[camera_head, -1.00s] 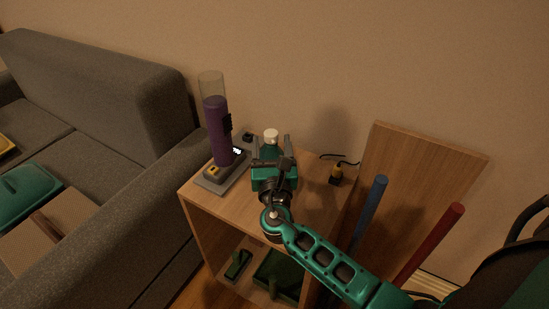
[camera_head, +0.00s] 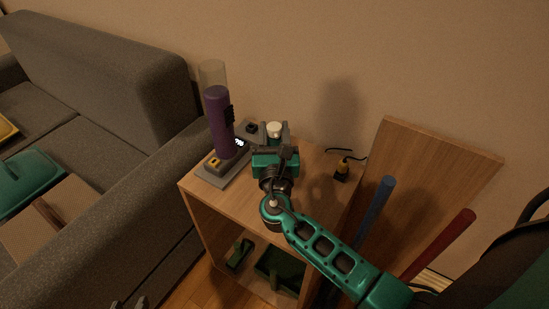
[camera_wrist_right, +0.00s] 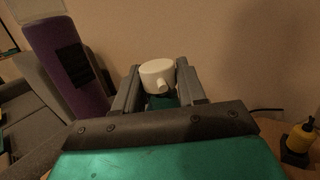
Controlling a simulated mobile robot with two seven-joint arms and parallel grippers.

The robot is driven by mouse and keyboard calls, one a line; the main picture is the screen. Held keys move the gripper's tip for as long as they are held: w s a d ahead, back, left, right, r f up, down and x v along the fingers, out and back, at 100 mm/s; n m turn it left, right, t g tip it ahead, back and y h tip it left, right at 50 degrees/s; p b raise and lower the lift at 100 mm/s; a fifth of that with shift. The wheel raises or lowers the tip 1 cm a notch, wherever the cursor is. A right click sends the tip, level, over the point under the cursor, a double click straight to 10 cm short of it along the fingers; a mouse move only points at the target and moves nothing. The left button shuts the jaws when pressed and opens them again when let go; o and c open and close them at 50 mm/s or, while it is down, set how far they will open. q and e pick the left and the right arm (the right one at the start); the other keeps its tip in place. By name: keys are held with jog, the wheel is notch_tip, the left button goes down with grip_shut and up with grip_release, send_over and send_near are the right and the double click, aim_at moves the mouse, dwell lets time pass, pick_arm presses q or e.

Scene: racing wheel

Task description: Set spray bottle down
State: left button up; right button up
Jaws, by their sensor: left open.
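The spray bottle's white top (camera_head: 274,129) shows above my right gripper (camera_head: 273,133), over the top of the wooden cabinet (camera_head: 310,195). In the right wrist view, its white top and short nozzle (camera_wrist_right: 158,75) stand between the two fingers of my right gripper (camera_wrist_right: 160,88), with a bit of green below. The fingers flank the bottle closely; I cannot tell whether they press on it. The gripper hides the bottle's lower part and base. My left gripper (camera_head: 132,303) shows only its dark open fingertips at the bottom edge, far from the bottle.
A purple cylinder (camera_head: 217,120) stands on a grey base (camera_head: 214,178) left of my right gripper. A slanted board, a blue rod (camera_head: 374,205) and a red rod (camera_head: 440,243) stand further right.

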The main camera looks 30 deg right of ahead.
grip_shut()
jog(key=shift+r, duration=0.1)
dwell(0.4)
